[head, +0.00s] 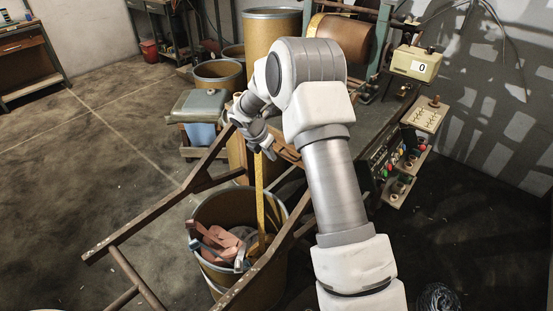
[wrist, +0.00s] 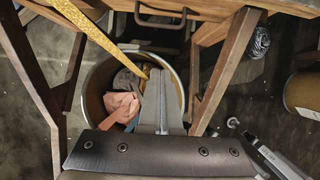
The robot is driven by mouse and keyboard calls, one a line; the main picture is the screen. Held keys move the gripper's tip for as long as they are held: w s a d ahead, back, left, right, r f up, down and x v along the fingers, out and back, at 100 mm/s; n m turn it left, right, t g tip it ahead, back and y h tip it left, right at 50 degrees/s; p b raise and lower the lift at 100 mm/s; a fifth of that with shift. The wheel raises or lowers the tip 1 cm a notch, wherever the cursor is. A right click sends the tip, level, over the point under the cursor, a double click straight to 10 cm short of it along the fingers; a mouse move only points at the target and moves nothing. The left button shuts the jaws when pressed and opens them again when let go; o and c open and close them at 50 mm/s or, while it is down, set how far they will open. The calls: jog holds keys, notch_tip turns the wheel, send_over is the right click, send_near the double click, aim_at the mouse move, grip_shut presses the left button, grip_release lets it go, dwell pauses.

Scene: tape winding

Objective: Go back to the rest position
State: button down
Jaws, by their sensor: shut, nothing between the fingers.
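My gripper (head: 262,148) is shut and empty, at the end of my bent arm, above the wooden frame. Its closed grey fingers (wrist: 161,72) point over a round bin in the wrist view. A yellow tape strip (head: 260,205) hangs down beside the gripper in the head view, its lower end at the bin (head: 205,201). In the wrist view the tape (wrist: 95,30) runs from the upper left to the bin (wrist: 97,75). Whether the tape touches the gripper is unclear.
Pinkish scraps (head: 226,243) lie in the bin. A wooden frame (head: 150,222) extends left around it. A control panel (head: 385,168) and a counter box reading 0 (head: 415,64) stand at right. Drums (head: 217,84) stand behind. The floor at left is clear.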

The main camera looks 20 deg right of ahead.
jog(key=s+r+m+p, duration=0.1)
jog(key=s+r+m, duration=0.35)
jog(key=r, duration=0.35)
jog(key=s+a+r+m+p, duration=0.1)
jog(key=s+r+m+p, duration=0.15)
jog(key=s+r, duration=0.45)
jog(key=s+r+m+p, duration=0.1)
jog(key=s+r+m, duration=0.25)
jog(key=r, duration=0.65)
jog(key=s+a+r+m+t+y+p, duration=0.1)
jog(key=s+r+m+y+p, duration=0.1)
jog(key=s+r+m, duration=0.2)
jog(key=s+a+r+m+t+y+p, duration=0.1)
jog(key=s+r+m, duration=0.4)
jog(key=s+m, duration=0.5)
jog(key=s+a+y+p, duration=0.1)
jog(key=s, duration=0.8)
jog(key=shift+a+r+m+t, duration=0.2)
jog(key=shift+a+m+t, duration=0.05)
jog(key=shift+m+t, duration=0.1)
